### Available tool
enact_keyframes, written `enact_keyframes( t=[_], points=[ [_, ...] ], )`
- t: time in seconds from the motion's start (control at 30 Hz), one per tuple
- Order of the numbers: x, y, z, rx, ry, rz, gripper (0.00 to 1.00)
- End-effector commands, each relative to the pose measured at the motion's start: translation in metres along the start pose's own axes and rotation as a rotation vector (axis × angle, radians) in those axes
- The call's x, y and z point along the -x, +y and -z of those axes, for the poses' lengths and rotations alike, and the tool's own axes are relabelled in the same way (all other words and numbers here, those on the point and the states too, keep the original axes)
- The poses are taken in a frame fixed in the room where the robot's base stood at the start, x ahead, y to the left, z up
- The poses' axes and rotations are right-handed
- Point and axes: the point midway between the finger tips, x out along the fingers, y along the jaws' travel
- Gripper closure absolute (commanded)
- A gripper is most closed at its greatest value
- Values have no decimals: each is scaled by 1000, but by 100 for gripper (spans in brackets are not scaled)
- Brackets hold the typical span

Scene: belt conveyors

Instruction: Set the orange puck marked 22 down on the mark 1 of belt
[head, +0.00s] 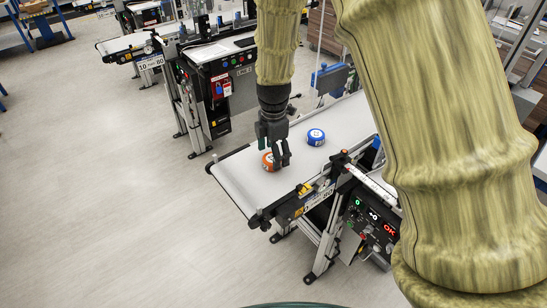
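An orange puck (267,161) with a pale top is at the near belt (239,180), toward its left end. My gripper (277,160) points down over it, with its fingers at the puck and partly in front of it. I cannot tell whether the fingers are closed on the puck or whether the puck touches the belt. The number on the puck is too small to read. A blue puck (316,137) with a white label lies on the same belt, to the right of and beyond the gripper. I cannot make out mark 1 on the belt.
A control box (372,223) with lit displays hangs at the belt's near side. A small sensor post (341,160) stands at the belt's near edge. Another conveyor (125,43) stands behind at the upper left. The floor at left is clear.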

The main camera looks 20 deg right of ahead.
Motion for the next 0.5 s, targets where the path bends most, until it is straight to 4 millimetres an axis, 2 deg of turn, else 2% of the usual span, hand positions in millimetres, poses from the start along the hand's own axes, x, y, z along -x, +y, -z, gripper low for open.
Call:
enact_keyframes(
  t=[0.5],
  points=[
    [68, 0, 0, 1, -1, -2, 26]
  ],
)
